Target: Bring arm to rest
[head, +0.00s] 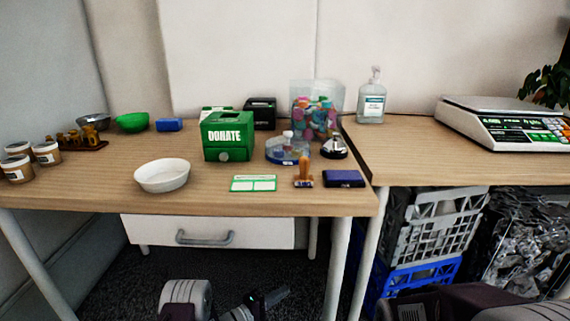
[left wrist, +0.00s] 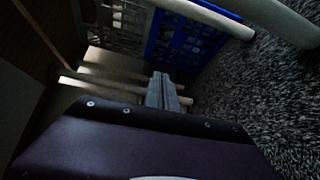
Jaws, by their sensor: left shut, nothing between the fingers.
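My left gripper (head: 280,294) is low at the bottom of the head view, in front of the table and below the level of its top. In the left wrist view its two fingers (left wrist: 164,92) lie together, shut and empty. It touches nothing that I can see. Parts of my right arm (head: 430,306) show at the bottom right of the head view. My right gripper is out of the picture.
The wooden table (head: 110,185) holds a green donate box (head: 228,136), a white bowl (head: 162,176) and several small things. A white drawer (head: 270,233) hangs below. A grey crate (head: 436,228) stands on a blue crate (head: 425,276) at the right.

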